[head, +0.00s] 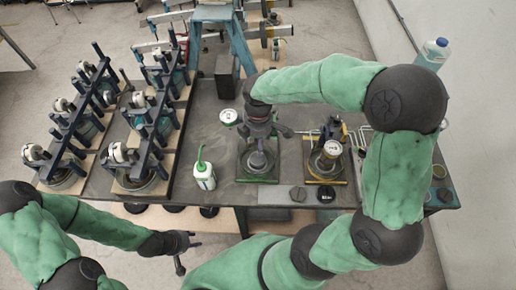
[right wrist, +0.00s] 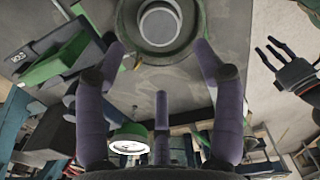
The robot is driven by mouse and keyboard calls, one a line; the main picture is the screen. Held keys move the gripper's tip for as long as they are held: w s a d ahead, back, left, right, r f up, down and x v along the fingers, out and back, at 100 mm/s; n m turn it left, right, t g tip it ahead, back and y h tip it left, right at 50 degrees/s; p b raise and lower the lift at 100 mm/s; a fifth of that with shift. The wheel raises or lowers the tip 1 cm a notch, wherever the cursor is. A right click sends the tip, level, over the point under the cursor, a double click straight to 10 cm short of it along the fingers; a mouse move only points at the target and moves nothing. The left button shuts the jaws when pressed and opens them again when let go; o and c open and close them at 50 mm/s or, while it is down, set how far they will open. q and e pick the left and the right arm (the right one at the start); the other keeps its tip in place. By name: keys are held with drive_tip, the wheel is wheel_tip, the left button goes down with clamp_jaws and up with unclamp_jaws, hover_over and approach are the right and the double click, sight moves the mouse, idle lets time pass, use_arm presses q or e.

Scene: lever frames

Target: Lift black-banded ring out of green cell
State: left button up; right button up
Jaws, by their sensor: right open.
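The green cell (head: 243,176) is a green-edged base with a round grey vessel, in the middle of the bench. The right wrist view shows a round green-grey rim (right wrist: 126,28) around pale concentric circles (right wrist: 160,22). I cannot clearly make out a black band on the ring; my gripper partly covers the cell. My right gripper (head: 262,138) is above the cell, its fingers spread and empty; these also show in the right wrist view (right wrist: 160,85). My left gripper (head: 187,252) is open and empty off the bench's front edge.
A yellow-edged cell (head: 325,181) stands to the right. Several dark lever frames (head: 75,130) fill the left. Flat grey and black pieces (head: 298,193) lie in front.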

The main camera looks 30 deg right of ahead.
hover_over(258, 158)
drive_tip(key=f+b, duration=0.1)
drive_tip(key=f, duration=0.3)
drive_tip(key=shift+s+f, duration=0.15)
drive_tip(key=shift+s, duration=0.05)
drive_tip(key=shift+w+f+b, duration=0.2)
drive_tip(key=shift+f+b, duration=0.4)
drive_tip(key=shift+f, duration=2.45)
drive_tip(key=c, duration=1.1)
